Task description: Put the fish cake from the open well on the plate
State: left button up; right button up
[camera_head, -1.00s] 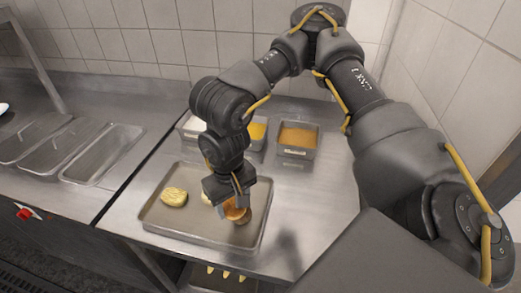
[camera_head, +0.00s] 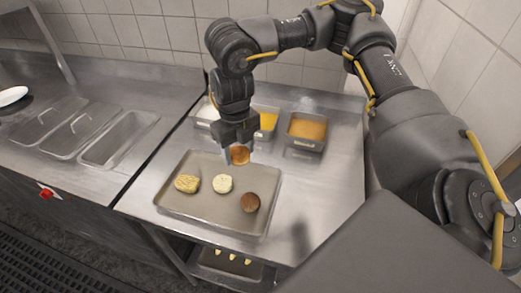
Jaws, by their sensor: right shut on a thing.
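My right gripper (camera_head: 238,148) is shut on a round orange-brown patty (camera_head: 239,156). It holds the patty above the far edge of the metal tray (camera_head: 190,212). I cannot tell if this patty is the fish cake. On the tray lie a yellow patty (camera_head: 187,183), a pale patty (camera_head: 222,184) and a dark brown patty (camera_head: 250,202). The open well (camera_head: 118,143) is in the counter at the left, and its visible inside looks empty. A white plate (camera_head: 12,96) shows partly at the far left edge. My left gripper is out of view.
Two lidded wells (camera_head: 72,132) stand left of the open one. Behind the tray are several metal containers, one with orange contents (camera_head: 307,129) and one with yellow (camera_head: 267,121). The table right of the tray is clear. A lower shelf tray (camera_head: 233,268) holds yellow pieces.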

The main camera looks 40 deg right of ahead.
jog(key=m, duration=0.3)
jog(key=r+m, duration=0.1)
jog(key=m, duration=0.1)
jog(key=shift+w+d, duration=0.35)
jog(key=shift+d, duration=0.05)
jog(key=shift+w+d, duration=0.1)
jog(key=w+d+f+p, duration=0.2)
jog(key=d+f, duration=0.1)
jog(key=w+d+f+p, duration=0.1)
jog(key=w+d+f, duration=0.2)
jog(key=w+d+f+p, duration=0.2)
jog(key=w+d+f, duration=0.1)
jog(key=shift+w+d+p, duration=0.2)
jog(key=shift+d+p, duration=0.1)
jog(key=shift+d, duration=0.1)
jog(key=shift+w+d+f, duration=0.15)
jog(key=shift+d+f, duration=0.1)
jog(key=shift+f, duration=0.15)
notch_tip(320, 180, down, 3)
jog(key=shift+r+p, duration=0.1)
jog(key=shift+p, duration=1)
jog(key=shift+f, duration=0.25)
